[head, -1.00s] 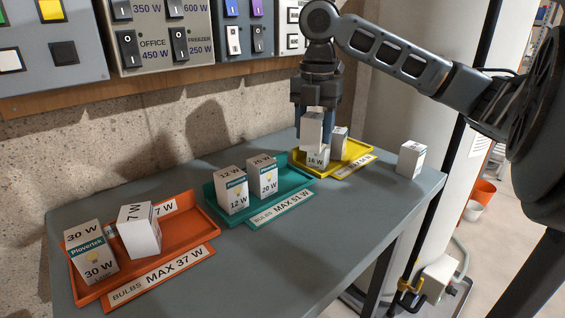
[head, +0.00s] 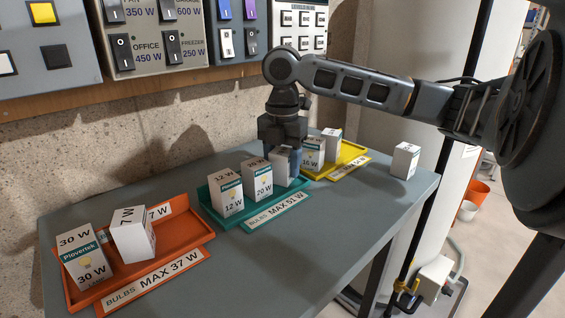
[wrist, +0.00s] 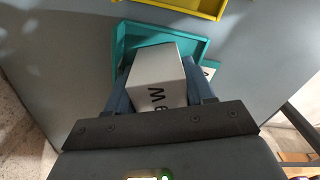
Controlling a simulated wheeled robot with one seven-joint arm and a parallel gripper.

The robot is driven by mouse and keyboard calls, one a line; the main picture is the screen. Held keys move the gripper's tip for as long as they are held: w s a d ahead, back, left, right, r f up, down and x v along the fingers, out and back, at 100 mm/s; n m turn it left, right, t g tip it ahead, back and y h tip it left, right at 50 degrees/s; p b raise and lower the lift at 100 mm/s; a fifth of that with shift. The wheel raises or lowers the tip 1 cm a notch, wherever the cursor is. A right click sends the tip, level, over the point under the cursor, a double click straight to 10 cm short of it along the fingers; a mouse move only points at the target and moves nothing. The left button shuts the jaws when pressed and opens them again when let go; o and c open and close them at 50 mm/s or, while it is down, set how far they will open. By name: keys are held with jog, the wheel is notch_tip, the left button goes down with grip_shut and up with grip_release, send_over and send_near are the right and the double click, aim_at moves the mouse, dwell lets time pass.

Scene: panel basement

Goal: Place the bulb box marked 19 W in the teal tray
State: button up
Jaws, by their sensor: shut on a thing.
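My gripper (head: 283,160) is shut on a white bulb box (head: 283,171), at the right end of the teal tray (head: 250,213). In the wrist view the held box (wrist: 157,72) shows a "W" and part of a digit, so its full marking cannot be read. The wrist view also shows the teal tray (wrist: 192,46) around and beyond the box. The box looks upright and low in the tray; whether it touches the floor I cannot tell. A 12 W box (head: 227,195) and a 20 W box (head: 258,182) stand in the tray to its left.
The yellow tray (head: 350,152) at right holds a 16 W box (head: 312,153) and another box (head: 332,138). A lone box (head: 405,160) stands near the table's right end.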

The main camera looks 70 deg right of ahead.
aim_at(283, 151)
jog(key=shift+f, duration=0.2)
jog(key=o, duration=0.7)
jog(key=shift+o, duration=0.2)
notch_tip(283, 151, up, 12)
jog(key=shift+r+p, duration=0.25)
jog(key=shift+p, duration=0.15)
